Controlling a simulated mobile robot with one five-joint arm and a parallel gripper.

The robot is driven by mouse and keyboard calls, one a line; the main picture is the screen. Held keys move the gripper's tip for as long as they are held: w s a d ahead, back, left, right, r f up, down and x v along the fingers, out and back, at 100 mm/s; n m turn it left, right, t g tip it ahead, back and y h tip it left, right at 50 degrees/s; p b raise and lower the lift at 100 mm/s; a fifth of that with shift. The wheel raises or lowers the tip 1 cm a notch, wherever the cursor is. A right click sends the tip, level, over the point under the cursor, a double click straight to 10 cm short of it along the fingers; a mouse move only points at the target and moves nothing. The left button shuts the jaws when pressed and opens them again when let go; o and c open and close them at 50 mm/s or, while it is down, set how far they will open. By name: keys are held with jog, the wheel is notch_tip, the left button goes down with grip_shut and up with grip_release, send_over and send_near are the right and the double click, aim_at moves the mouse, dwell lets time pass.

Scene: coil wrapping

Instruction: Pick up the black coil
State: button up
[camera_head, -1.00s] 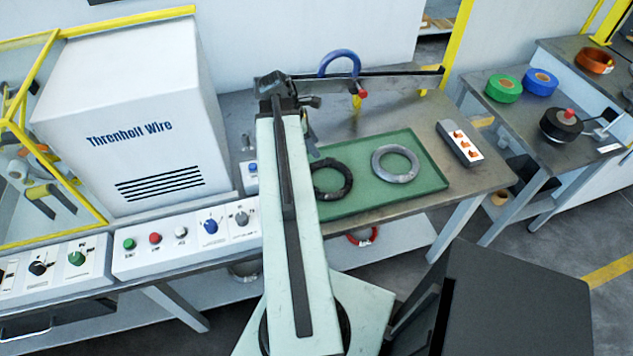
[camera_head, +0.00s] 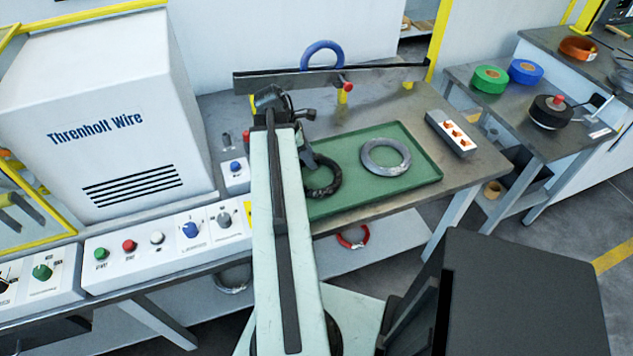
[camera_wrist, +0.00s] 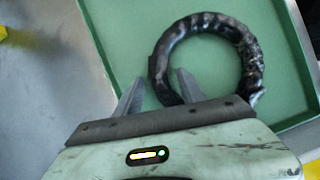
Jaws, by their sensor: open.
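The black coil (camera_head: 328,187) lies flat in the green tray (camera_head: 416,186), at its left side, partly hidden behind my arm in the head view. In the wrist view the black coil (camera_wrist: 247,62) is a wrapped dark ring just ahead of my gripper (camera_wrist: 157,88). The gripper's two fingers are apart. The right finger lies over or beside the coil's lower left edge, and the left finger is outside the ring. I cannot tell whether they touch it. In the head view my gripper (camera_head: 307,160) is above the tray's left part.
A grey coil (camera_head: 386,156) lies right of the black one in the tray. A switch box (camera_head: 452,133) stands right of the tray. A long dark bar with a blue ring (camera_head: 322,52) stands behind. The white machine (camera_head: 110,120) is at left.

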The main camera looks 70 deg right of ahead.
jog(key=shift+r, duration=0.1)
grip_shut()
dwell(1.3)
